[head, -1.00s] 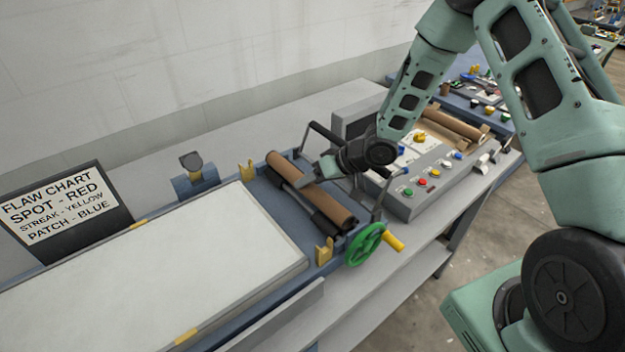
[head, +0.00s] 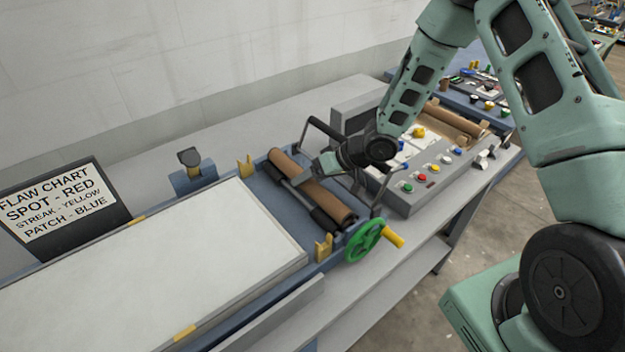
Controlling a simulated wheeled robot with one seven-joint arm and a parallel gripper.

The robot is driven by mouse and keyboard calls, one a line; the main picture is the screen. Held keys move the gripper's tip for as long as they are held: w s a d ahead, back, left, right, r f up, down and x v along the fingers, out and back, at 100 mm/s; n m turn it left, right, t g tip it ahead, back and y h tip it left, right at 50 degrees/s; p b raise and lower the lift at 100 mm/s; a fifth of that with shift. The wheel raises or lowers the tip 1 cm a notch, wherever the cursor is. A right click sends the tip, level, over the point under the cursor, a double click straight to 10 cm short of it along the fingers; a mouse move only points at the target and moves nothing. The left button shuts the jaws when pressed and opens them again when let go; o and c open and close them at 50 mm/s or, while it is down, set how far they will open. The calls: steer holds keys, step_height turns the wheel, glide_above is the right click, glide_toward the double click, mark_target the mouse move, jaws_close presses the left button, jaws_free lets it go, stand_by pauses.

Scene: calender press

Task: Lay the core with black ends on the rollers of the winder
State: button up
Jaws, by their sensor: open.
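A brown core (head: 329,199) lies lengthwise on the winder, along its dark rollers (head: 324,220). Its end faces are too small or turned away to tell their colour. My gripper (head: 319,167) is open at the middle of the core, close to its upper right side. I cannot tell whether the fingers touch the core or stand around it. The winder frame (head: 262,190) has a green handwheel (head: 364,243) with a yellow handle at its near end.
More brown cores (head: 457,122) lie in a tray beyond the grey control panel (head: 425,190) with coloured buttons. A large pale plate (head: 170,265) lies left of the winder. A flaw chart (head: 55,205) stands at the far left. Yellow brackets (head: 323,247) rise beside the winder.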

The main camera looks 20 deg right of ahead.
step_height(320, 180, up, 9)
steer(key=shift+s+r, duration=0.1)
stand_by(0.7)
steer(key=shift+a, duration=0.35)
steer(key=s+a+r+n+g+h+b, duration=0.1)
steer(key=s+a+h+b, duration=0.1)
steer(key=s, duration=0.9)
steer(key=s+a+r+n+g+h+b, duration=0.1)
steer(key=s+a+n+g+h+b, duration=0.1)
steer(key=s, duration=0.9)
steer(key=s+a+r+n+g+h+b, duration=0.1)
steer(key=s+a+g+h+b, duration=0.1)
steer(key=s, duration=0.8)
steer(key=shift+s+a+n+h+b, duration=0.35)
steer(key=shift+h+b, duration=0.25)
steer(key=shift+b, duration=0.4)
